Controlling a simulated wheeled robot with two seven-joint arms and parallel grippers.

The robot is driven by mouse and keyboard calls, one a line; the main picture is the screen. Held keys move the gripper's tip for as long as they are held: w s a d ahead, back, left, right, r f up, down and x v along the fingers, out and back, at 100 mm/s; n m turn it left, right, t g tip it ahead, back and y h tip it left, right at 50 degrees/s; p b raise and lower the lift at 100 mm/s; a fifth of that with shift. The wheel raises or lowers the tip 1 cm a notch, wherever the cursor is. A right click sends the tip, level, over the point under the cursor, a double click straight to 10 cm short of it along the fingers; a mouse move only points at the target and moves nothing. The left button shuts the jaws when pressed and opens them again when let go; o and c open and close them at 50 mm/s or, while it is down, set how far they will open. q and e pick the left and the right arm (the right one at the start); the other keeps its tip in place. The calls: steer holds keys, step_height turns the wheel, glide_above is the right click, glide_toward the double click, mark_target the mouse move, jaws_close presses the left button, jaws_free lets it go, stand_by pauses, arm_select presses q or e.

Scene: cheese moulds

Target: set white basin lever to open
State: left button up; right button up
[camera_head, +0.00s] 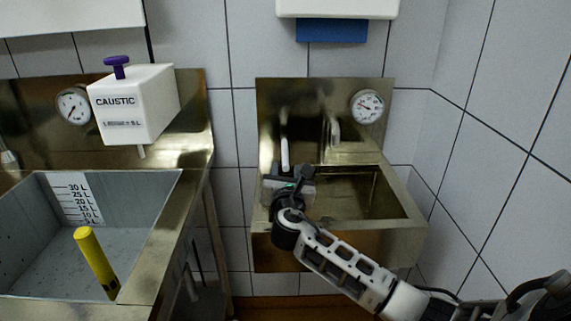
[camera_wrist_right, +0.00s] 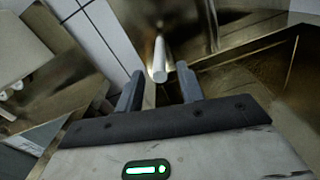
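The white lever (camera_head: 285,153) stands upright at the left of the small metal basin (camera_head: 408,214), against its backsplash. In the right wrist view the white lever (camera_wrist_right: 159,60) is a rod pointing toward the camera, just beyond and between the fingertips. My right gripper (camera_head: 299,176) is just below the lever in the head view, over the basin's left side. In the wrist view its two fingers (camera_wrist_right: 160,82) are apart with nothing seen held between them. Whether a finger touches the lever cannot be told. My left gripper is not in view.
A short spout (camera_head: 334,134) and a round gauge (camera_head: 367,107) are on the backsplash right of the lever. At left stand a large sink (camera_head: 160,240) with a yellow cylinder (camera_head: 97,262) and a white caustic dispenser (camera_head: 135,105). A blue-and-white dispenser (camera_head: 332,30) hangs above.

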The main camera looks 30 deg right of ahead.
mark_target(286, 161)
steer(key=shift+x, duration=2.05)
steer(key=shift+a, duration=0.1)
jaws_close()
steer(key=shift+y, duration=0.3)
